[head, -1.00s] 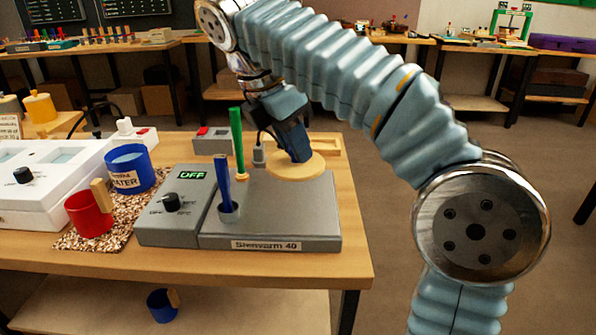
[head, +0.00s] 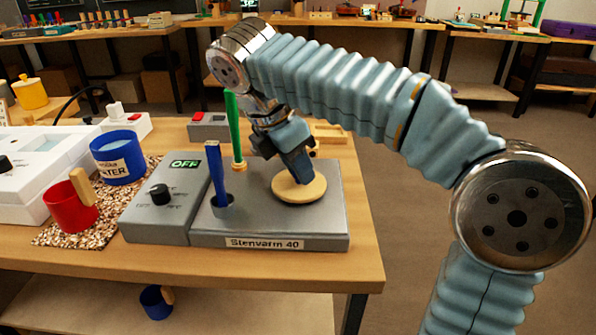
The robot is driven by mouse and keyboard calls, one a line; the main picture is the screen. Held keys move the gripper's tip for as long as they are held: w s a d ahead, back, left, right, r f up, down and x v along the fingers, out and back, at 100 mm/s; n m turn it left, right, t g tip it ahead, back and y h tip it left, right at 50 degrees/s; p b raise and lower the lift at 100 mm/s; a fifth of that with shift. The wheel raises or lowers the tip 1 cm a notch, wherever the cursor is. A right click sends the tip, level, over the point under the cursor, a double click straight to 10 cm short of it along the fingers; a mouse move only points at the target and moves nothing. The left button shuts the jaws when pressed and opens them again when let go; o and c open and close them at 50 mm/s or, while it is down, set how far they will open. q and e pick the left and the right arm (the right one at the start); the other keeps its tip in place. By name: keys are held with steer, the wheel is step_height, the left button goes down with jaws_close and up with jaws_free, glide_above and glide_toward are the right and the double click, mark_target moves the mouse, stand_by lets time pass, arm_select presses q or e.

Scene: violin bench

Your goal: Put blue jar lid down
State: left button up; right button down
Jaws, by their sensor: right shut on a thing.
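A round, flat, tan lid (head: 299,191) is at the fingertips of my right gripper (head: 299,180), over the grey metal plate of the Stenvarm 40 (head: 250,228). The gripper points down and is shut on the lid; the fingers hide the lid's grip. The lid looks close to level, and I cannot tell whether it touches the plate. An open blue jar (head: 117,158) marked WATER stands at the left and holds a pale blue content. My left gripper is not in view.
A blue stick stands in a holder (head: 222,205) on the plate, left of the lid, with a green stick (head: 234,128) behind it. The control box (head: 165,205) reads OFF. A red mug (head: 68,208) stands on a speckled mat (head: 90,229). The plate's front right is clear.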

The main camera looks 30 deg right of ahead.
steer(key=shift+f, duration=0.2)
steer(key=shift+f, duration=0.15)
steer(key=c, duration=1)
jaws_free()
steer(key=shift+o, duration=0.2)
